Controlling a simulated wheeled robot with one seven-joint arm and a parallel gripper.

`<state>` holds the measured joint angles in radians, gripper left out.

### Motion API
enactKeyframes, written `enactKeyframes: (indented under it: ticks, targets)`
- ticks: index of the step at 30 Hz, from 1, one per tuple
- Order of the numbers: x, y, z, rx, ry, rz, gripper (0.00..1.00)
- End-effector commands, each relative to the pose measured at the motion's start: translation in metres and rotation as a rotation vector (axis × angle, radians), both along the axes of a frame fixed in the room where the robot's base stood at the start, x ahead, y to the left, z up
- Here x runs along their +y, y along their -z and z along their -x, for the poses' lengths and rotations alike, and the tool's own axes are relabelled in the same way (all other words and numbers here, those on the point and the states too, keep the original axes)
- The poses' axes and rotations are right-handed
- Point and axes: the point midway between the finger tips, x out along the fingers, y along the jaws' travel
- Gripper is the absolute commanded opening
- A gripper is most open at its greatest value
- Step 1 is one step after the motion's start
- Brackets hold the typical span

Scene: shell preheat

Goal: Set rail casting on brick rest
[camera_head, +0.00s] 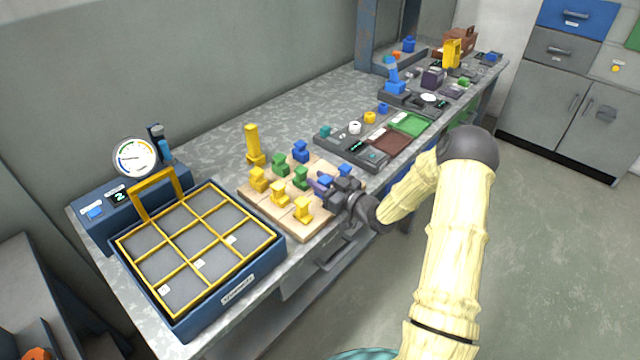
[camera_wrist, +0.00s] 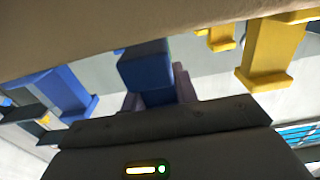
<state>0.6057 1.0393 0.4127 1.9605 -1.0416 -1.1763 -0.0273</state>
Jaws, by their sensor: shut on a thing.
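My gripper (camera_head: 324,184) is at the right edge of the wooden board (camera_head: 250,199), shut on a blue casting (camera_wrist: 146,70). The casting shows between the purplish fingers in the wrist view and is mostly hidden by the gripper in the head view. I cannot tell whether it still touches the board. More castings stand on the board: yellow ones (camera_head: 303,209), green ones (camera_head: 281,164) and a blue one (camera_head: 301,152). A reddish-brown block shape (camera_head: 462,40) stands at the bench's far end; I cannot tell whether it is the brick rest.
A blue tray with a yellow grid (camera_head: 187,250) lies at the near left, by a dial gauge (camera_head: 135,158). A tall yellow piece (camera_head: 253,145) stands behind the board. Dark fixtures with green and brown pads (camera_head: 389,140) lie farther along.

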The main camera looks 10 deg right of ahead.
Motion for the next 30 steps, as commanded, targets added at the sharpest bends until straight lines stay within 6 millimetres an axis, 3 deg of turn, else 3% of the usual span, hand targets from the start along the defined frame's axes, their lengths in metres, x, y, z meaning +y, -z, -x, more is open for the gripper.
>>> enactKeyframes:
  ticks: [3,14,15,18,30]
  targets:
    - [0.0003,0.0103,-0.0002,-0.001,0.000,0.000,0.02]
    - [0.0004,0.0143,-0.0001,-0.002,0.000,0.001,0.02]
    - [0.0003,0.0134,0.0000,-0.002,0.000,0.001,0.35]
    - [0.0003,0.0132,0.0000,-0.001,0.000,0.001,0.51]
    - [-0.0013,0.0100,0.0014,-0.001,0.001,0.001,0.51]
